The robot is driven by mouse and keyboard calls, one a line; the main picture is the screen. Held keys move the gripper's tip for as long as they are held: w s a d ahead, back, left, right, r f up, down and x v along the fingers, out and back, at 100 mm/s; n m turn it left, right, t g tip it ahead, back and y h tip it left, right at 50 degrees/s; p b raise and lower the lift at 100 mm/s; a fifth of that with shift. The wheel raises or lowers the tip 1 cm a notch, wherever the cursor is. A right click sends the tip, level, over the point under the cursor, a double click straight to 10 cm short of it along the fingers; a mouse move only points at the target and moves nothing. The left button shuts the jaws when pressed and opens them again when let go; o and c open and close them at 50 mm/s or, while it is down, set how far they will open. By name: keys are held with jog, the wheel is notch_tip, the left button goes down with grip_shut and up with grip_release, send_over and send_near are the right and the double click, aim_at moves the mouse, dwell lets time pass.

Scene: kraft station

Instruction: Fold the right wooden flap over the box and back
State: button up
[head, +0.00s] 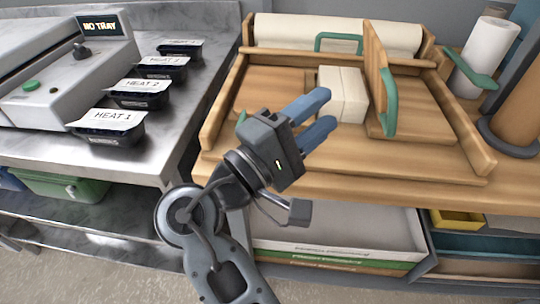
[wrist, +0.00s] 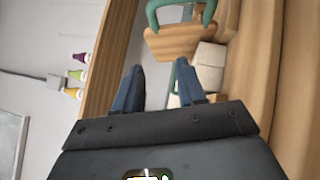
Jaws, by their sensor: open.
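The right wooden flap (head: 374,75) stands upright along the right side of the box, seen nearly edge-on, with a green handle (head: 389,100) on its right face. The cream box (head: 345,92) sits in the middle of the wooden folding station (head: 300,168). My gripper (head: 328,108) is open and empty, its blue fingers in front of the box and left of the flap in the picture. In the wrist view, a wooden board (wrist: 185,43) with a green handle shows beyond my open fingers (wrist: 158,72), with part of the box (wrist: 209,58) beside it.
Another green handle (head: 338,37) is at the back of the station, before a paper roll (head: 300,30). A white roll (head: 485,55) stands at right. Labelled black trays (head: 110,123) line the metal counter at left. Open drawers (head: 335,235) lie below the table edge.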

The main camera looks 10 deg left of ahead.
jog(key=v, duration=0.8)
jog(key=shift+a+b, duration=0.2)
jog(key=shift+b, duration=0.15)
jog(key=shift+f, duration=0.1)
